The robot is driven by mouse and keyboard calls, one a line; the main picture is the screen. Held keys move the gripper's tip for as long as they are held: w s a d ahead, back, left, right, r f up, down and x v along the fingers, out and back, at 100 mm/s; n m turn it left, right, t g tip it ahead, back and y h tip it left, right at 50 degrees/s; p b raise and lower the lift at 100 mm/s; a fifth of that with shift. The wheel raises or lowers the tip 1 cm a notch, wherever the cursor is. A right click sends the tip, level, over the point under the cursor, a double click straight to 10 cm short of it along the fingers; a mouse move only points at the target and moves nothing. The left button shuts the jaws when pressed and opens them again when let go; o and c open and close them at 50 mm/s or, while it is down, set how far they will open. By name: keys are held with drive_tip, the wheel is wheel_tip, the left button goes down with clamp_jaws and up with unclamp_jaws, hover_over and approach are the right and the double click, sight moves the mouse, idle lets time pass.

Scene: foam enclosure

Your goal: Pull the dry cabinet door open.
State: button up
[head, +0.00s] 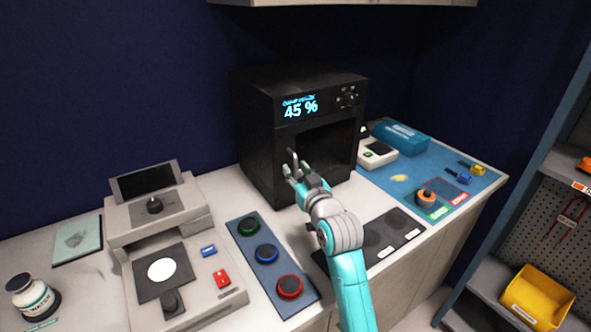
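The dry cabinet (257,110) is a black box at the back of the counter, with a lit blue display reading 45 % and a knob at upper right. Its door has a dark window (328,148) and appears closed against the body. A thin upright grey piece, seemingly the door handle (292,157), shows at the door's left side. My gripper (294,170) is at that handle, with its fingertips very close to or around it. The small size and overlap hide whether the fingers touch it or grip it. My wrist covers the counter in front of the cabinet.
A grey instrument (165,240) stands further left. Right are a dark mat (402,222), a white device (377,153) and a blue work mat (405,183). An overhead cabinet (345,2) hangs above.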

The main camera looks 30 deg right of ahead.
drive_tip(key=shift+w+d, duration=0.1)
drive_tip(key=shift+w, duration=0.45)
clamp_jaws()
drive_tip(key=shift+s, duration=0.15)
